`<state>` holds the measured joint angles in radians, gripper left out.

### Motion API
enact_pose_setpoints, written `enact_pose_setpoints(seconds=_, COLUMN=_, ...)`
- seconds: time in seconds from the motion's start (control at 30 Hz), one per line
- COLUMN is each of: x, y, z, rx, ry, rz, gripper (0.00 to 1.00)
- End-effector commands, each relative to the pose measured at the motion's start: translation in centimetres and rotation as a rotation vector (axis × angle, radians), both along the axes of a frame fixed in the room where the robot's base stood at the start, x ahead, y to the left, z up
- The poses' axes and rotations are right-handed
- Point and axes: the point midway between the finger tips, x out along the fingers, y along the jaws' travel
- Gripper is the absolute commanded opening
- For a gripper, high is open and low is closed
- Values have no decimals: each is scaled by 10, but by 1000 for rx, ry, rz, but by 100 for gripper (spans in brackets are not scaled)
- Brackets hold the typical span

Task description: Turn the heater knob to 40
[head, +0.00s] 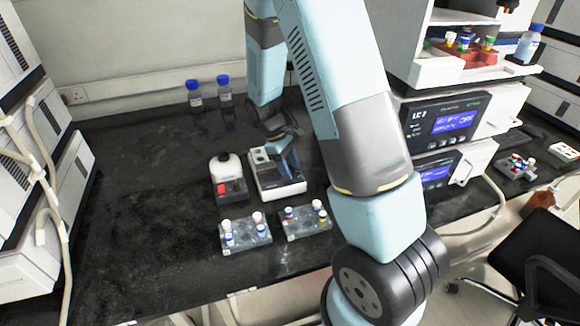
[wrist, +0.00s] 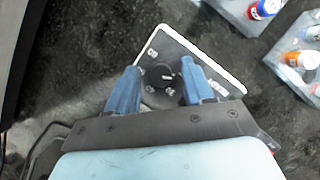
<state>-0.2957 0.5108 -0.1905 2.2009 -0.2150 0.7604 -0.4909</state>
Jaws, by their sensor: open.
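The heater (head: 263,184) is a small white box with a dark panel in the middle of the bench in the head view. Its dark panel (wrist: 180,48), edged in white, shows in the wrist view. The round black knob (wrist: 158,76) sits on that panel with a small white mark towards its right side. Dial numbers around it are too small and blurred to read surely. My gripper (wrist: 160,69) is open, with one blue finger on each side of the knob and gaps showing. In the head view my gripper (head: 281,150) is over the heater and hides its knob.
Two vial racks (head: 245,236) (head: 306,220) lie in front. Two blue-capped bottles (head: 195,100) (head: 225,92) stand behind. Instruments (head: 440,122) stand at right. The bench's left is clear.

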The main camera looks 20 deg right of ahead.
Motion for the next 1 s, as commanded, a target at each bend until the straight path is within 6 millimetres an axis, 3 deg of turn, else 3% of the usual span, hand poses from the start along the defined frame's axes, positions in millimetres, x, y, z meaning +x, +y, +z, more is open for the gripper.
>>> enact_pose_setpoints(seconds=0.17, x=0, y=0, z=0, rx=0, ry=0, rz=0, gripper=50)
enact_pose_setpoints(seconds=0.7, x=0, y=0, z=0, rx=0, ry=0, rz=0, gripper=0)
enact_pose_setpoints(seconds=1.0, x=0, y=-1, z=0, rx=0, ry=0, rz=-30, gripper=0)
